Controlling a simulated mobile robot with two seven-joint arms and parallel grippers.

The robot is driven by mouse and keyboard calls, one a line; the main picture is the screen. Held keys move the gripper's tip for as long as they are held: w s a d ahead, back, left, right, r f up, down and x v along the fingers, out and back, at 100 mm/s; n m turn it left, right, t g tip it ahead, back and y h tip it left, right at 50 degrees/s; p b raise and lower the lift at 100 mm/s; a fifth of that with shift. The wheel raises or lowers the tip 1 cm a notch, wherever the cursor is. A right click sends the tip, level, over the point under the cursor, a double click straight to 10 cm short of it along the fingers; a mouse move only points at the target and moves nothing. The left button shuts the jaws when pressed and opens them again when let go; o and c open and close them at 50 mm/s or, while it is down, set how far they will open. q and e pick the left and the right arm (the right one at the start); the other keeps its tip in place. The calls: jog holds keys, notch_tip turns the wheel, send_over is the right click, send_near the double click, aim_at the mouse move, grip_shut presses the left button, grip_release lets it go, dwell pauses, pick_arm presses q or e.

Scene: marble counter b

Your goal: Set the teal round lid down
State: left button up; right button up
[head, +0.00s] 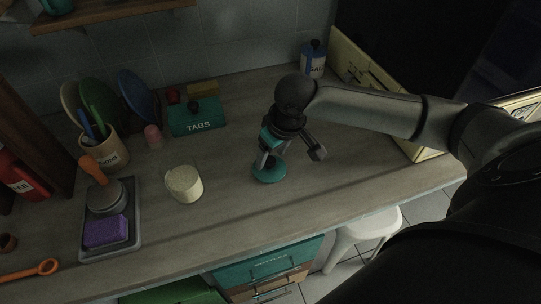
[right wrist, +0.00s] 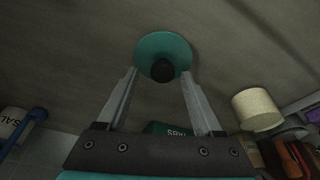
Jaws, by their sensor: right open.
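The teal round lid (head: 268,174) lies flat on the counter (head: 230,205), near the counter's middle. In the right wrist view the lid (right wrist: 176,43) has its dark round knob (right wrist: 162,71) facing the camera. My right gripper (head: 290,160) is just above the lid with its fingers spread wide. In the right wrist view the open fingers (right wrist: 159,72) stand on either side of the knob with gaps visible. Nothing is held between them. The gripper hides part of the lid in the head view. My left gripper is out of view.
A grey tray (head: 128,205) with a purple sponge (head: 105,232) is farther left. The counter right of the lid is clear.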

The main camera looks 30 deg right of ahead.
aim_at(279, 175)
jog(key=p+v, duration=0.3)
jog(key=v, duration=0.7)
jog(key=shift+r, duration=0.2)
jog(key=shift+f, duration=0.1)
